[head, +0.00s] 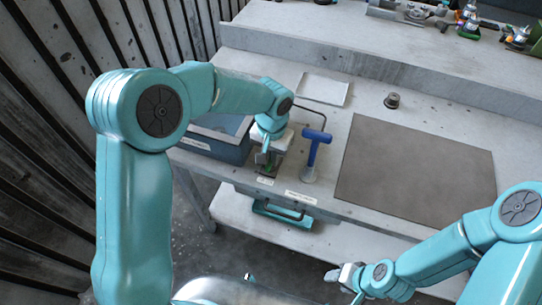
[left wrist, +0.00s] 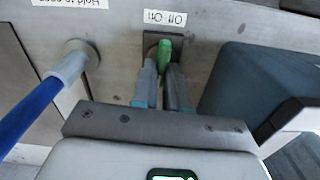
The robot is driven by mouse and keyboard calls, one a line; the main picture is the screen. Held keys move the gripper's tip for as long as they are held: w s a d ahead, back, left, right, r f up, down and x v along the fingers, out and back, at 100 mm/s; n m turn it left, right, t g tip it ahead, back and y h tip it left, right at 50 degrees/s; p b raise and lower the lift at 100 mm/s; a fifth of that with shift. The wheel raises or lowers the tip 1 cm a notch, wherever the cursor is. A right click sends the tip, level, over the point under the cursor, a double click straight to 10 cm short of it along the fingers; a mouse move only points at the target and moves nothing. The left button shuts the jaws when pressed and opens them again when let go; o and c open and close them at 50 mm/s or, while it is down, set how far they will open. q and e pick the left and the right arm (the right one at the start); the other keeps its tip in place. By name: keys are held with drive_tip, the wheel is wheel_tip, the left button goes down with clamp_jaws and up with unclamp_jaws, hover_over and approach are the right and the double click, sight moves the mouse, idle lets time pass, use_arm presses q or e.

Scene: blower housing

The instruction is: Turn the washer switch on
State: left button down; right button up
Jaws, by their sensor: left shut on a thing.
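The washer switch shows in the left wrist view as a green lever (left wrist: 164,48) on a dark plate, below an upside-down white label (left wrist: 165,17) that seems to read on and off. My left gripper (left wrist: 163,78) has its two fingers on either side of the lever and is shut on it. In the head view my left gripper (head: 266,163) is at the table's front edge, and its arm and hand hide most of the switch. My right gripper (head: 347,276) hangs low at the bottom right, away from the switch; its jaw opening is too small to judge.
A blue T-handle (head: 316,137) in a grey collar stands just right of my left gripper. A dark blue-grey bin (head: 215,146) is close on its left. A brown mat (head: 415,170), white tray (head: 323,89) and small metal part (head: 392,100) are on the table (head: 350,212).

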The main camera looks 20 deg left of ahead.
use_arm(q)
drive_tip(key=m, duration=0.4)
drive_tip(key=shift+d+r+m+b, duration=0.1)
drive_tip(key=shift+d+m+b, duration=0.05)
drive_tip(key=shift+m+b, duration=0.2)
drive_tip(key=shift+m, duration=0.25)
drive_tip(key=c, duration=1.1)
unclamp_jaws()
drive_tip(key=shift+c, duration=0.2)
drive_tip(key=shift+r, duration=0.4)
wheel_tip(320, 180, up, 16)
drive_tip(key=shift+f, duration=0.25)
drive_tip(key=shift+s, duration=0.1)
